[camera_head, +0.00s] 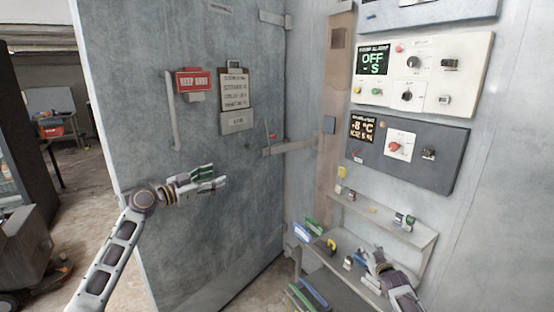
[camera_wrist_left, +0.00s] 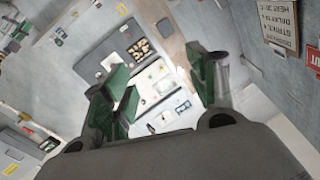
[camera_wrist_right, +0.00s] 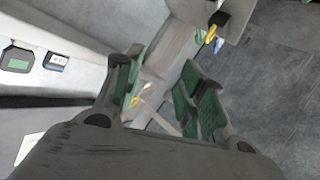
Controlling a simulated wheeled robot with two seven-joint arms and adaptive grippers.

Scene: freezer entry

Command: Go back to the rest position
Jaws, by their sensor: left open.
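My left gripper (camera_head: 216,179) is raised in front of the grey freezer door, on the left side of the head view. In the left wrist view its green-padded fingers (camera_wrist_left: 158,68) are apart with nothing held between them. My right gripper (camera_head: 372,258) is low at the right, by the small shelves under the control panels. In the right wrist view its green-padded fingers (camera_wrist_right: 160,82) are apart, and I see nothing gripped. Its fingertips are small and partly lost among shelf items in the head view.
The freezer door (camera_head: 215,235) has a vertical handle (camera_head: 173,110), a red sign (camera_head: 193,82) and a clipboard (camera_head: 235,88). A white control panel (camera_head: 425,72) and a grey one (camera_head: 440,150) hang on the right wall. A wall shelf (camera_head: 420,237) holds small items. Open floor lies left.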

